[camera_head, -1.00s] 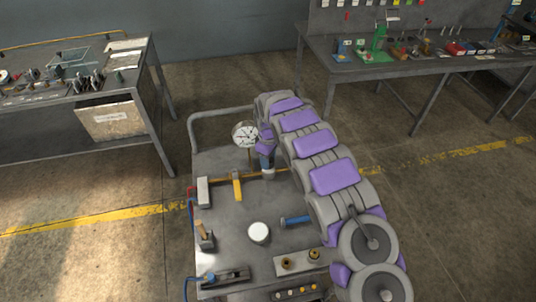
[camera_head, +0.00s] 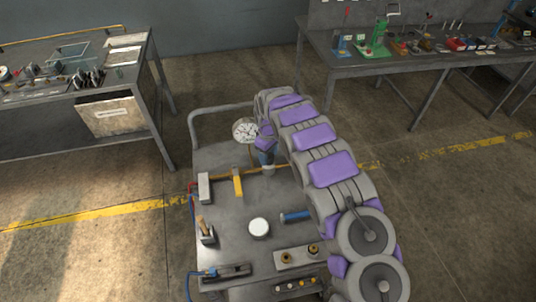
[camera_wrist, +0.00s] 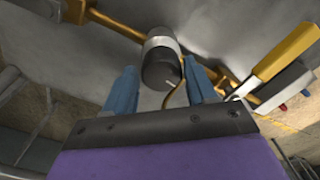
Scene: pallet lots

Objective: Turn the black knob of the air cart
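The black knob (camera_wrist: 160,70), with a pale mark on its face and a silver collar behind it, shows in the wrist view. My gripper (camera_wrist: 160,82) is open, with one blue finger on each side of the knob. Gaps show between the fingers and the knob in this view; I cannot tell how deep it sits between them. In the head view my gripper (camera_head: 265,158) points down over the air cart (camera_head: 225,225), near its back edge. The knob is hidden there behind my gripper.
A round gauge (camera_head: 245,131) stands just left of my gripper. A yellow-handled lever (camera_head: 238,183), a white round cap (camera_head: 259,228) and a blue cylinder (camera_head: 295,216) are on the cart top. Workbenches stand at the back left (camera_head: 135,75) and back right (camera_head: 345,63).

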